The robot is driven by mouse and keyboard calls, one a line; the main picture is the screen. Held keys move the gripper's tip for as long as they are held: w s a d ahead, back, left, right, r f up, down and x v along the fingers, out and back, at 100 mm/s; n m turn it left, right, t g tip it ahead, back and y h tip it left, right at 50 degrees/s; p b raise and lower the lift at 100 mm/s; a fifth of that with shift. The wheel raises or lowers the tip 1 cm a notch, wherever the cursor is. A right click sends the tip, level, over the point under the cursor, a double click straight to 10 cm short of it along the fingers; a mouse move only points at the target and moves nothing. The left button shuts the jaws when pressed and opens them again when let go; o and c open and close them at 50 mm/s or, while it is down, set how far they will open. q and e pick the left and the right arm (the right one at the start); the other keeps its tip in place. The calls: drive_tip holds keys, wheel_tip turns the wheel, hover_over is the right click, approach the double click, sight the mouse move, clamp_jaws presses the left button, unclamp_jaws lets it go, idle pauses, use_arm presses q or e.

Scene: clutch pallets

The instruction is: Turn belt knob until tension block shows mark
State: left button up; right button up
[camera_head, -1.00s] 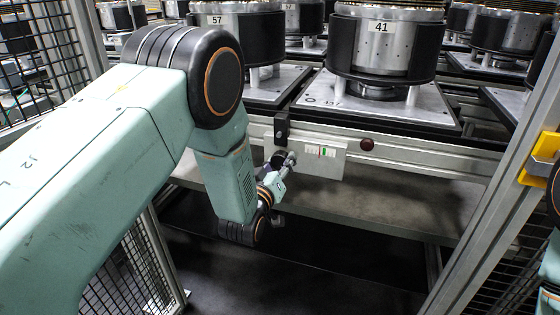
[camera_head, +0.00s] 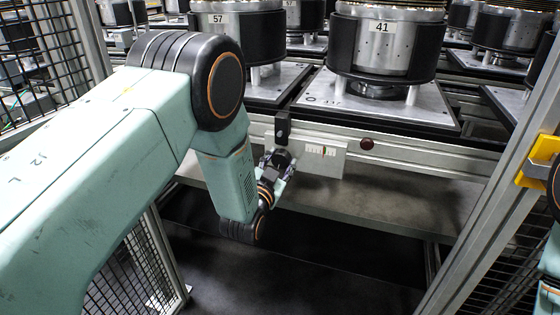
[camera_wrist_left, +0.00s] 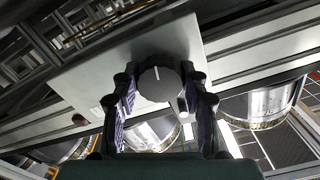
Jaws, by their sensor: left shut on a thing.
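The belt knob (camera_wrist_left: 160,84) is a round black knob with a white line, pointing nearly straight up in the wrist view. My left gripper (camera_wrist_left: 160,90) has one finger on each side of it and is shut on it. In the head view the left gripper (camera_head: 279,163) is at the knob, below a black bracket, and partly hides it. The tension block's window (camera_head: 320,151) is a small white scale with dark ticks on a pale plate (camera_head: 332,165), right of the knob. A small dark mark shows in it; its colour is hard to tell. My right gripper is out of view.
A dark red button (camera_head: 366,144) sits on the rail right of the plate. Above are pallets with drums labelled 57 (camera_head: 217,19) and 41 (camera_head: 382,27). A grey post with a yellow bracket (camera_head: 538,160) stands at right. Mesh fencing is at left. Below the shelf is open floor.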

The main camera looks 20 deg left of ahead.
use_arm(q)
drive_tip(key=shift+w+r+m, duration=0.15)
drive_tip(key=shift+r+m, duration=0.15)
drive_tip(key=shift+m, duration=0.2)
drive_tip(key=o, duration=1.1)
drive_tip(key=shift+f, duration=0.2)
drive_tip(key=shift+o, duration=0.2)
drive_tip(key=s, duration=1.2)
drive_tip(key=shift+a, duration=0.2)
drive_tip(key=shift+s+f, duration=0.1)
drive_tip(key=shift+f, duration=0.05)
